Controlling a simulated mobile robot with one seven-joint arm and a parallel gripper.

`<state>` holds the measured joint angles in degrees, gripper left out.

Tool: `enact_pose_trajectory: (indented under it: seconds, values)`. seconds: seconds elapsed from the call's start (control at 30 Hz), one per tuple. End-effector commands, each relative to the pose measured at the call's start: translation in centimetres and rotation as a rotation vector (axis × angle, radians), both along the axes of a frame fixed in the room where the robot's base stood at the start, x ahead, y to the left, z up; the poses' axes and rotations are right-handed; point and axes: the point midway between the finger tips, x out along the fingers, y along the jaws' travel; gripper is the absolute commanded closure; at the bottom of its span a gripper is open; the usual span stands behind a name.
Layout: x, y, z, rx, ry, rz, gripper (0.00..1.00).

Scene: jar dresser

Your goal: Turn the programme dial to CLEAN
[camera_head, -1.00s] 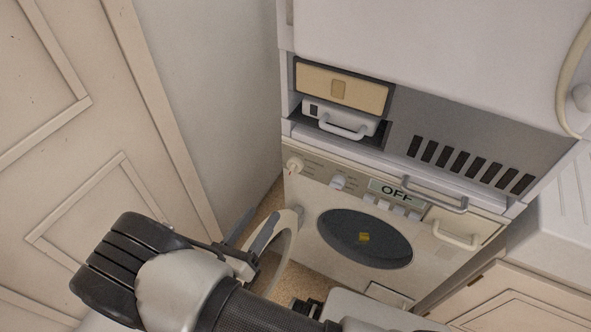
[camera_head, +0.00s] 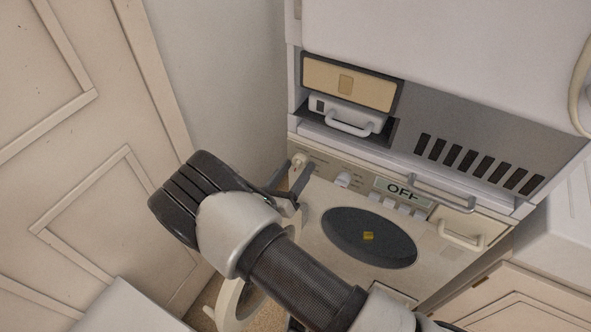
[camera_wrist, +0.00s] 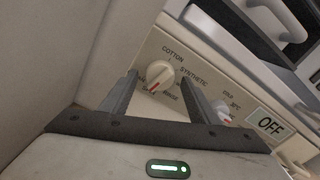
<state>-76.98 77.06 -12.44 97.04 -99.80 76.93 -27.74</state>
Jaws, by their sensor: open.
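The programme dial (camera_wrist: 160,73) is a cream knob at the left end of the washing machine's panel. COTTON, SYNTHETIC and other labels ring it. The lower labels are partly hidden by my fingers, and I cannot read CLEAN. A red mark on the knob faces its lower side. My gripper (camera_wrist: 158,78) is open, with one finger on either side of the dial in the wrist view; I cannot tell whether they touch it. In the head view the dial (camera_head: 299,159) shows just beyond my fingertips (camera_head: 296,173).
A second knob (camera_wrist: 222,109) sits to the right, near COLD. The display (camera_head: 402,190) reads OFF. The round door (camera_head: 229,305) stands open, with something yellow (camera_head: 368,236) in the drum opening. A wall (camera_head: 225,80) is close at left; a metal bar handle (camera_head: 440,193) is at right.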

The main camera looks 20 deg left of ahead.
Motion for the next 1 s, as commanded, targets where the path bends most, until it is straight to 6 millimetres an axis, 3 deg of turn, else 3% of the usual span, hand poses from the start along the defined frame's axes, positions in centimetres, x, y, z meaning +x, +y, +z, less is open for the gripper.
enact_pose_trajectory:
  seconds: [0.27,0.53,1.0]
  values:
    - [0.20,0.00,0.01,0.000,0.000,0.001,0.45]
    - [0.17,0.01,0.02,0.000,-0.001,0.000,0.86]
    - [0.18,0.11,-0.10,0.137,-0.014,0.001,0.86]
